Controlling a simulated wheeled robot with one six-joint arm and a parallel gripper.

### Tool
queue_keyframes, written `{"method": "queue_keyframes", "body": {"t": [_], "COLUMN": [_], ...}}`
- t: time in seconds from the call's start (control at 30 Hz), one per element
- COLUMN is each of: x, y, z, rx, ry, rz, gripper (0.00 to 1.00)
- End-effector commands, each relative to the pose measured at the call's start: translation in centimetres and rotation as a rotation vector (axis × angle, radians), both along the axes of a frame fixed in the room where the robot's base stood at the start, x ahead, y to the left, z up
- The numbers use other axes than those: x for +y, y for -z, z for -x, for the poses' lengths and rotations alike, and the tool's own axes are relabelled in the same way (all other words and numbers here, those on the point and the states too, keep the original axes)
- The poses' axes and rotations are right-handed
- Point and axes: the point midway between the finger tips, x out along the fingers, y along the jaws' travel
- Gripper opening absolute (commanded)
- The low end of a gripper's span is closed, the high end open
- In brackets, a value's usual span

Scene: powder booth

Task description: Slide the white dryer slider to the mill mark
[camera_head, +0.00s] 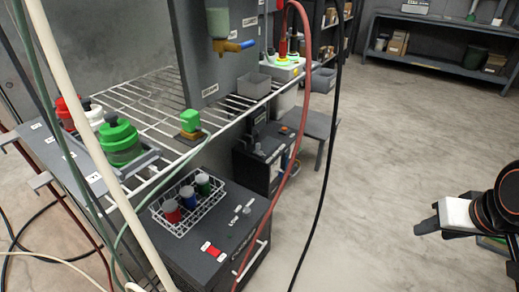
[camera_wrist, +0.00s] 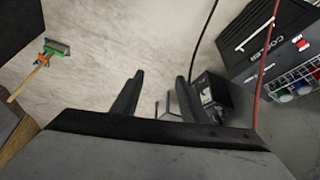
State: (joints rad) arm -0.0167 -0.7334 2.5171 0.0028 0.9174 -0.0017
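My gripper (camera_head: 427,228) is at the right of the head view, out over open floor and well away from the machines. In the wrist view my gripper (camera_wrist: 159,78) has its two dark fingers apart with nothing between them. A dark box machine (camera_head: 222,262) stands low at the centre, with small white knobs (camera_head: 240,210) beside small lettering on its top. A second dark box (camera_head: 262,160) with small pale marks stands behind it. I cannot tell which machine is the dryer, and neither the slider nor the mill mark can be made out surely.
A wire basket (camera_head: 170,228) of coloured cups sits on the front machine. A wire rack (camera_head: 150,98) holds lidded jars (camera_head: 118,137). A red hose (camera_head: 304,110) and a black cable (camera_head: 330,140) hang before the machines.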

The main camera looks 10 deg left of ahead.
Motion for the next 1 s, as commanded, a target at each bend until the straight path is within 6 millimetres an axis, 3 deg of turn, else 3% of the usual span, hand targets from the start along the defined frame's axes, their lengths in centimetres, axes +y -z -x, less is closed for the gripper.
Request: {"method": "queue_keyframes", "body": {"t": [0.53, 1.0], "x": [5.8, 14.0], "y": [-2.9, -1.5], "z": [-19.7, -35.8], "rx": [-0.208, -0.393], "ry": [-0.107, -0.184], "rz": [-0.039, -0.081], "gripper": [0.40, 0.40]}}
